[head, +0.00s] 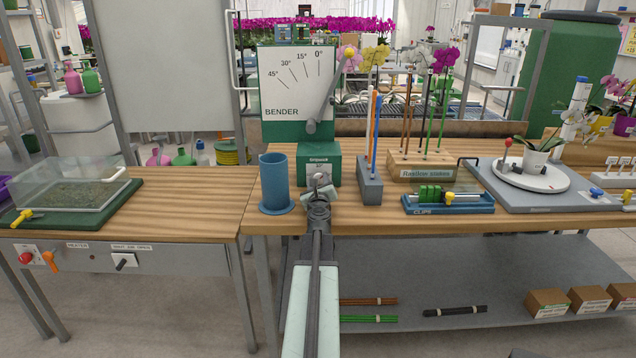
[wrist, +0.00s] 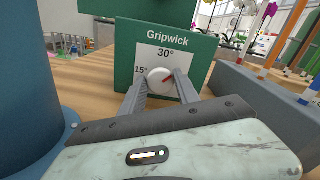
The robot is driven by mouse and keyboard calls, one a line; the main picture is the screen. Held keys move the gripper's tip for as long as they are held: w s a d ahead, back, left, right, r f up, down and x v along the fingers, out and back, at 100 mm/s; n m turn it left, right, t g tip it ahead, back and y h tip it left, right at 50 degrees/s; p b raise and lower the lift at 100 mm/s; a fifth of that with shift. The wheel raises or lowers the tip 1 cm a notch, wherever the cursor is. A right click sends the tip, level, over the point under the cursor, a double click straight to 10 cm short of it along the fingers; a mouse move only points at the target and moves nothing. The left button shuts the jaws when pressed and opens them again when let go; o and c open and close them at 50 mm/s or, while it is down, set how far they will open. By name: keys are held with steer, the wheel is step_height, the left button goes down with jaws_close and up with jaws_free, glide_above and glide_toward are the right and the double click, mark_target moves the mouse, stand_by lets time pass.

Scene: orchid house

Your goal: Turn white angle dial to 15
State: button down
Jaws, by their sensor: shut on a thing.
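The white angle dial (wrist: 159,81) is a round knob on the front of the green Gripwick box (wrist: 135,50). Its red mark points to the upper right, away from the printed 15° at its left and to the right of the 30° above it. My gripper (wrist: 160,84) has one finger on each side of the dial and is shut on it. In the head view my gripper (head: 319,186) is in front of the green box (head: 320,158) and hides the dial there. Above the box stands the white BENDER board (head: 290,85) with a grey lever.
A blue cylinder (head: 274,184) stands close at the left of my gripper. A grey-blue block (head: 370,190) with upright stakes stands close at the right. The wooden stake rack (head: 424,168) and the clips tray (head: 449,206) are farther right.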

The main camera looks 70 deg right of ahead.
steer(key=c, duration=0.9)
jaws_free()
steer(key=shift+c, duration=0.2)
steer(key=v, duration=0.7)
steer(key=shift+s+a, duration=0.15)
steer(key=shift+a, duration=0.2)
